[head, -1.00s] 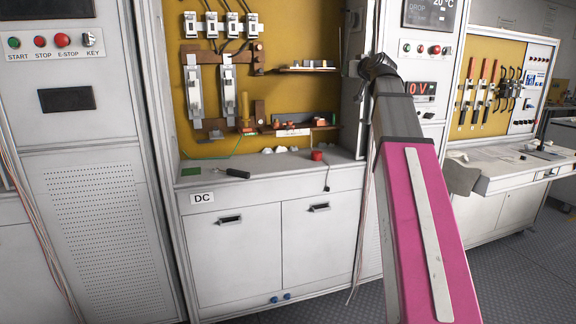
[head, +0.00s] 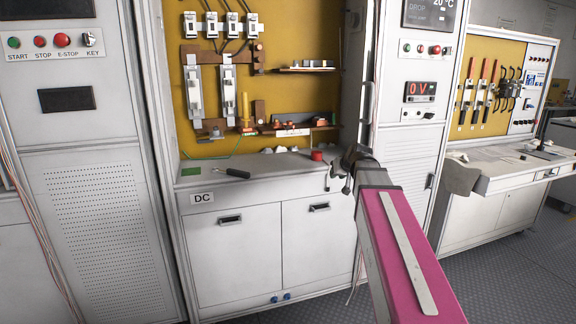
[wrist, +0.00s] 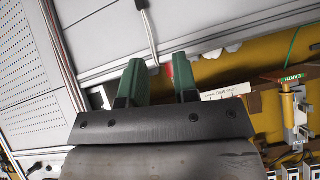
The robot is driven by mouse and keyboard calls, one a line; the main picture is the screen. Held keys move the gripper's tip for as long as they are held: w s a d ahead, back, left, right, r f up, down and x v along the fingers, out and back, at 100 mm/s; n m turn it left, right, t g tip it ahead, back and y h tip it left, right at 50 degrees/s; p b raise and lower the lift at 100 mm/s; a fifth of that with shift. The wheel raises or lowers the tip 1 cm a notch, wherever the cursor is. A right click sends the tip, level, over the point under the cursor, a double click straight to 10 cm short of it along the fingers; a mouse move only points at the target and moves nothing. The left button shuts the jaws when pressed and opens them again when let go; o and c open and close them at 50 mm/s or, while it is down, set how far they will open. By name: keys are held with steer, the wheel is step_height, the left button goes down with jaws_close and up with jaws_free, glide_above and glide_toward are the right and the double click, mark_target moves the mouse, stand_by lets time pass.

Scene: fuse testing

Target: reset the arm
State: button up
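My arm (head: 400,240), a pink and grey link, rises from the lower right of the head view. Its dark wrist end (head: 352,160) is in front of the right edge of the DC cabinet, at about counter height in the picture. In the head view the fingers are too small and dark to make out clearly.
The DC cabinet (head: 240,250) has a grey counter (head: 262,178) with a dark-handled tool (head: 232,173) and a red knob (head: 316,155). Fuse fittings hang on the yellow panel (head: 285,95) above. A second bench (head: 500,175) stands at right. Grey floor (head: 520,270) is open there.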

steer(key=s+f+g+h, duration=0.1)
steer(key=s+f+g, duration=0.2)
steer(key=s+f, duration=0.4)
steer(key=s+f+m+g+h, duration=0.1)
steer(key=s+f+g, duration=0.2)
steer(key=s+f, duration=0.5)
steer(key=s+f+g+h, duration=0.1)
steer(key=s+f+g, duration=0.2)
steer(key=s+f, duration=0.5)
step_height(320, 180, down, 10)
steer(key=shift+s+a+r+m, duration=0.2)
steer(key=shift+s+m, duration=0.05)
steer(key=shift+m, duration=0.15)
